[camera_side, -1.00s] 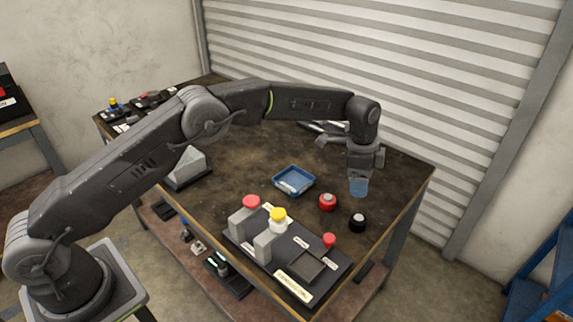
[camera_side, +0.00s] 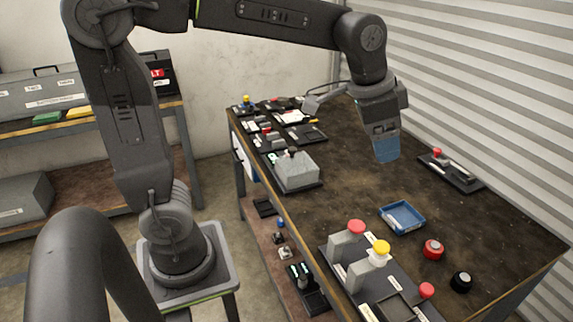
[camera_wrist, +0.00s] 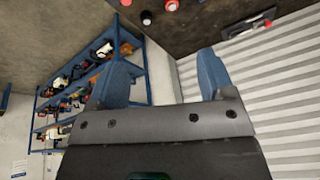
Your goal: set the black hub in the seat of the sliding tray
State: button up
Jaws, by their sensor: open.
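The black hub (camera_side: 461,281), round with a pale top, stands on the table near its front right edge. It also shows at the top of the wrist view (camera_wrist: 146,18). My gripper (camera_side: 386,150) has blue fingers and hangs above the table, apart from the hub. In the wrist view my gripper (camera_wrist: 162,80) has its fingers wide apart with nothing between them. A dark base with pale rails and a red knob (camera_side: 450,170) lies at the back right. I cannot tell whether this or the recessed dark block (camera_side: 403,306) on the front plate is the sliding tray.
A red hub (camera_side: 433,249) stands beside the black one. A blue bin (camera_side: 402,217) lies behind it. Grey upright blocks with red and yellow caps (camera_side: 362,268) stand on the front plate. A grey block (camera_side: 296,169) sits at the left. The table's middle is clear.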

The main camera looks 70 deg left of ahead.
jog(key=s+a+n, duration=0.2)
jog(key=s, duration=0.5)
jog(key=shift+s+f+t, duration=0.2)
jog(key=shift+s+t, duration=0.15)
jog(key=shift+t, duration=0.05)
jog(key=shift+o, duration=0.5)
jog(key=s+a+f+n, duration=0.1)
jog(key=s+f, duration=0.3)
jog(key=s, duration=0.4)
jog(key=shift+s+a+n+t+y, duration=0.15)
jog(key=shift+a+n+t+y, duration=0.2)
jog(key=shift+n, duration=0.55)
jog(key=shift+f, duration=0.1)
